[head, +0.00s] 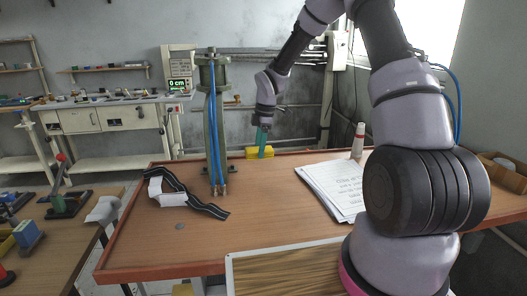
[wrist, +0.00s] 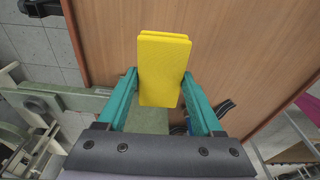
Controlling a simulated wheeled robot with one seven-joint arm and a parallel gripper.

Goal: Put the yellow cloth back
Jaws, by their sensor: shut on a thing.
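The yellow cloth (head: 259,152) is a folded yellow block at the far edge of the wooden table, at the fingertips of my gripper (head: 263,140). In the wrist view the yellow cloth (wrist: 163,68) sits between the two teal fingers of my gripper (wrist: 160,88), which is shut on it. It extends forward past the fingertips, with wooden tabletop behind it. Whether it touches the tabletop, I cannot tell.
The wooden table (head: 270,212) bears a black striped strip (head: 190,190) at left and papers (head: 335,188) at right. A green column with blue hoses (head: 213,120) rises left of my gripper. The table's middle is clear.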

